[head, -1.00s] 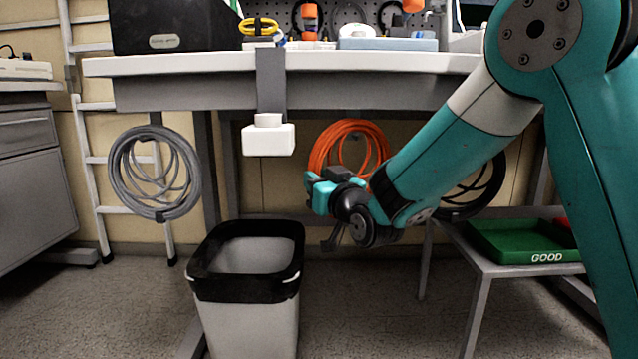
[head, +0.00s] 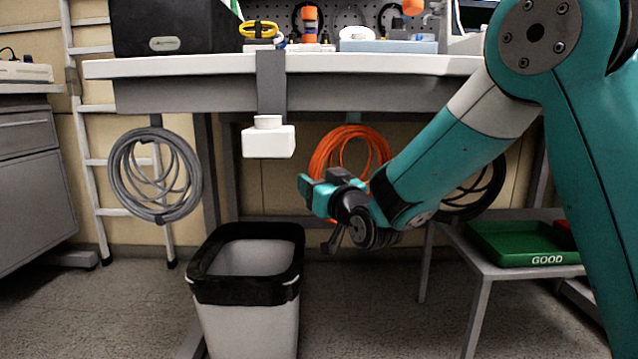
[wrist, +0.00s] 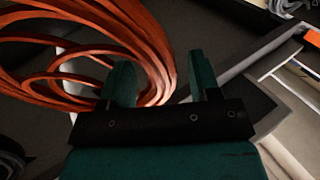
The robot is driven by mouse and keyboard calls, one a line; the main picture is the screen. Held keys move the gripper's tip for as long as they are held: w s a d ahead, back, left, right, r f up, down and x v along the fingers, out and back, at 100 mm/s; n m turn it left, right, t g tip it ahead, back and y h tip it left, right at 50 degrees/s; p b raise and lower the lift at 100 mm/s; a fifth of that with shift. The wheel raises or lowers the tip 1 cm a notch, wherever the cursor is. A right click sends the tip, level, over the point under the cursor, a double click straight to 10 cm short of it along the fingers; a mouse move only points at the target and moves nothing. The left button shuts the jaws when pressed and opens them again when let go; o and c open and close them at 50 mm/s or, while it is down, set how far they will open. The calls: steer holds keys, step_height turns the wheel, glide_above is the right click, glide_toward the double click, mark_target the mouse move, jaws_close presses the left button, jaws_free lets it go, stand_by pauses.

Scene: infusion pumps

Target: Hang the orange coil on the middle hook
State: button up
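The orange coil (head: 322,156) is upright below the bench top, between the grey coil and the black coil. Its lower right part is hidden behind my arm and gripper. The middle hook cannot be made out, so I cannot tell whether the coil rests on it. My gripper (head: 312,192) is in front of the coil's lower left side. In the wrist view my gripper (wrist: 163,82) has its fingers apart. The orange strands (wrist: 152,60) run behind the left finger and into the gap, with clear space before the right finger.
A grey coil (head: 120,165) hangs at left and a black coil (head: 492,185) at right, partly behind my arm. A white box (head: 268,142) on a grey bracket juts below the bench edge (head: 200,66). A bin (head: 245,290) stands below; a green tray (head: 515,258) sits on the right table.

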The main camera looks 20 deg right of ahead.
steer(key=shift+f, duration=0.1)
steer(key=b+v, duration=1.2)
steer(key=v, duration=0.5)
steer(key=s+a+r+n+g+y+p, duration=0.3)
steer(key=s+a+g+p, duration=0.5)
steer(key=p, duration=0.8)
steer(key=s+r+n+g+h+p, duration=0.2)
steer(key=s+r+g+p, duration=0.7)
steer(key=s+g+p, duration=0.4)
step_height(320, 180, up, 36)
steer(key=t+p, duration=0.2)
steer(key=p, duration=3.5)
steer(key=shift+w+a+h, duration=0.25)
steer(key=shift+w+h, duration=0.05)
steer(key=shift+w, duration=0.05)
